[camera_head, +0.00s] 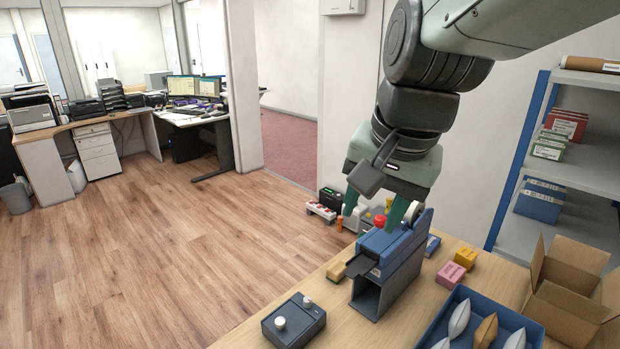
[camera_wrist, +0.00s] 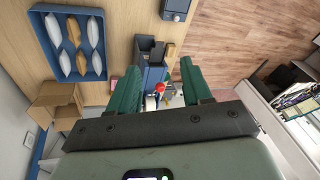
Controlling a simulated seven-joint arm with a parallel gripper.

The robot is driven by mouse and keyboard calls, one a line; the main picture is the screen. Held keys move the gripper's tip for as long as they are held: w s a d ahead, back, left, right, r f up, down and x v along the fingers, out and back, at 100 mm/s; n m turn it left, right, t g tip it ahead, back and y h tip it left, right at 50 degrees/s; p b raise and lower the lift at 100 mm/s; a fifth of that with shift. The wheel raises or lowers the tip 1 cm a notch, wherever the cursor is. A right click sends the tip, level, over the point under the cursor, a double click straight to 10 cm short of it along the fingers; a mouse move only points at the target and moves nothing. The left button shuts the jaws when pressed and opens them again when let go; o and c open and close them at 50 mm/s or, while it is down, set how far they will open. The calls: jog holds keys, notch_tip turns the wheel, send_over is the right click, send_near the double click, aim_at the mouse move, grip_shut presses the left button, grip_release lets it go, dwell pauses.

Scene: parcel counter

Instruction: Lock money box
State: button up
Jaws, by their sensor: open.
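My gripper (camera_head: 374,212) is open, with its two green fingers apart and pointing down over the back of the counter. In the wrist view the open gripper (camera_wrist: 158,68) frames part of a blue-grey device with a dark tray (camera_head: 385,268); the device also shows in the wrist view (camera_wrist: 152,55). A red round knob (camera_head: 379,221) shows between the fingers, also in the wrist view (camera_wrist: 160,87). A low dark blue-grey box (camera_head: 285,332) with two pale knobs stands at the counter's front left. I cannot tell which of these is the money box; no key or lock is clear.
A blue tray (camera_head: 432,318) with several pouches and an open cardboard box (camera_head: 565,325) stand at the right. Pink and yellow blocks (camera_head: 450,275) lie beside the device. Small items crowd the back left, near a black box (camera_head: 330,199). Shelves (camera_head: 590,165) stand right.

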jog(key=w+a+f+m+g, duration=0.2)
jog(key=w+a+f+m, duration=0.3)
jog(key=w+f, duration=0.6)
jog(key=m+g+h, duration=0.1)
jog(key=m+g, duration=0.1)
jog(key=m, duration=0.4)
send_near(308, 299)
jog(key=f, duration=0.8)
jog(key=shift+a+f, duration=0.2)
jog(key=shift+f, duration=0.15)
grip_shut()
